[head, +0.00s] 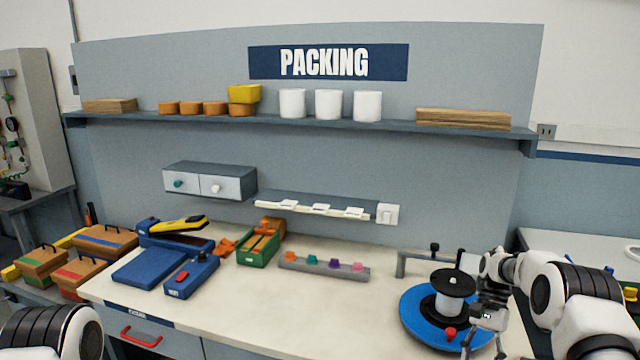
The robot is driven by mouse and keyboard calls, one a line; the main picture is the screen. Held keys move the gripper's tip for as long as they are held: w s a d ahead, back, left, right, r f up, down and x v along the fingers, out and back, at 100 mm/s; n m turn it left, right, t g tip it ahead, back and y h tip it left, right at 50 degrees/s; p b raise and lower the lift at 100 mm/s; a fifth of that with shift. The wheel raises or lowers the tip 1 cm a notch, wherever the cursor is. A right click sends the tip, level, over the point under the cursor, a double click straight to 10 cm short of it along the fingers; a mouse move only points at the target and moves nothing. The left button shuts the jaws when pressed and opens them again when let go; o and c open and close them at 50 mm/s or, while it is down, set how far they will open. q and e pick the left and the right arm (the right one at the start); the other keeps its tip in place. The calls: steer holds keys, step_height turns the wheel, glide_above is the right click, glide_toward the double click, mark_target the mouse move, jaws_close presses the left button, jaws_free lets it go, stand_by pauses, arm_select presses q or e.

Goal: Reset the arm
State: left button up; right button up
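My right arm comes in from the right edge, and its gripper (483,347) points down at the right front of the bench. Its fingers look spread apart with nothing visible between them. It is in front of the right side of a round blue base (414,318), which carries a white spool (447,305) with a black top and a red knob (450,334). My arm hides part of the base; I cannot tell whether the gripper touches it. Only a rounded link of my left arm shows at the bottom left; its gripper is out of view.
A grey bracket (401,264) stands behind the spool.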

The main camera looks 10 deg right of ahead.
steer(key=s+a+f+n+g+h+b, duration=0.1)
steer(key=s+a+f+n, duration=0.1)
steer(key=s+a+f, duration=0.7)
steer(key=s+a+f+n+g+h+b, duration=0.1)
steer(key=s+a+f+n, duration=0.1)
steer(key=s+a+f, duration=0.7)
steer(key=s+f+n+t+h, duration=0.25)
steer(key=s+n+t, duration=0.2)
steer(key=s, duration=1.25)
steer(key=w+n+t, duration=0.1)
steer(key=w, duration=0.1)
steer(key=w+n+t, duration=0.1)
steer(key=w+t, duration=0.1)
steer(key=w, duration=0.1)
steer(key=shift+a+y+b, duration=0.1)
steer(key=shift+y+b, duration=0.15)
steer(key=shift+b, duration=0.05)
steer(key=shift+s, duration=0.1)
